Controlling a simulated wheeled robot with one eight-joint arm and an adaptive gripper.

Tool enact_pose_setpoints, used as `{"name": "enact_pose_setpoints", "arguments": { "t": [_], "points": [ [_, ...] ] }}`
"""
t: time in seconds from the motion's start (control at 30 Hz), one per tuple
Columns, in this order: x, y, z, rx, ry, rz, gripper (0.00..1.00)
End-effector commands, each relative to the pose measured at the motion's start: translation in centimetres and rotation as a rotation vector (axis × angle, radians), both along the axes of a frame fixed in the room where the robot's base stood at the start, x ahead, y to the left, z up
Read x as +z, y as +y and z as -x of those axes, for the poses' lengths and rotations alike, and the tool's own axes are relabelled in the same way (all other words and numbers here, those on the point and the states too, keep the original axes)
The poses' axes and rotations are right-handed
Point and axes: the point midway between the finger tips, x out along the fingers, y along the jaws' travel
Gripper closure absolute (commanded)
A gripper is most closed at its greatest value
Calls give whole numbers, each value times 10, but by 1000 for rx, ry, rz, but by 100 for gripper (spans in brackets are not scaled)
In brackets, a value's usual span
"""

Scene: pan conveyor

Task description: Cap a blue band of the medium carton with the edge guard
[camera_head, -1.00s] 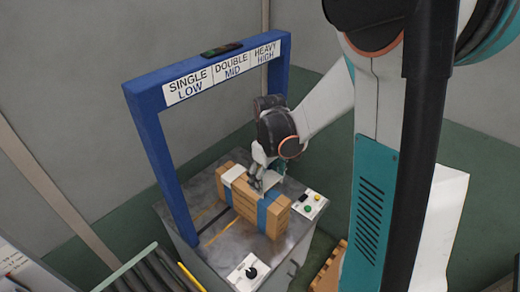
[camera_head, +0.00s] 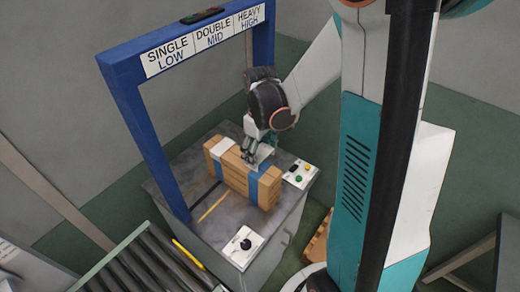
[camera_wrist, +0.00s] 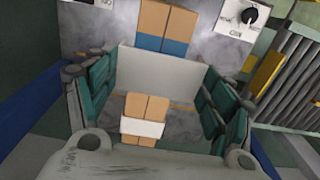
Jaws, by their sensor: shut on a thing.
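The medium carton (camera_head: 237,178) is a long tan box on the grey metal table. A blue band (camera_head: 265,183) wraps it near its right end. A white piece (camera_head: 222,148) covers the top of another blue band (camera_head: 218,168) near the left end. My gripper (camera_head: 256,155) is over the carton's top, shut on the pale edge guard (camera_wrist: 163,75). In the wrist view the guard is a wide light-grey plate between the fingers, lying across the carton just beside the blue band (camera_wrist: 165,45). I cannot tell whether the guard touches the carton.
A blue gate frame (camera_head: 150,140) with a sign (camera_head: 200,39) stands over the table (camera_head: 185,165). A button panel (camera_head: 301,174) is to the carton's right and a black-knob box (camera_head: 241,246) at the front corner. A roller conveyor (camera_head: 140,265) is at lower left.

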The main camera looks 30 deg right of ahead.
Motion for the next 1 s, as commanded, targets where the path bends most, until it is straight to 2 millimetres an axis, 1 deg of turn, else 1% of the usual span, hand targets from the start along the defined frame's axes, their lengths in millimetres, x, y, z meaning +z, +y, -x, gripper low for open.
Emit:
{"name": "enact_pose_setpoints", "arguments": {
  "t": [0.03, 0.1, 0.3, 0.4, 1.0],
  "points": [
    [-8, 0, 0, 0, 0, 0, 35],
    [-15, 0, 0, 0, 0, 0, 35],
    [-31, 0, 0, 0, 0, 0, 35],
    [-35, 0, 0, 0, 0, 0, 35],
    [-36, 0, 0, 0, 0, 0, 35]
  ]
}}
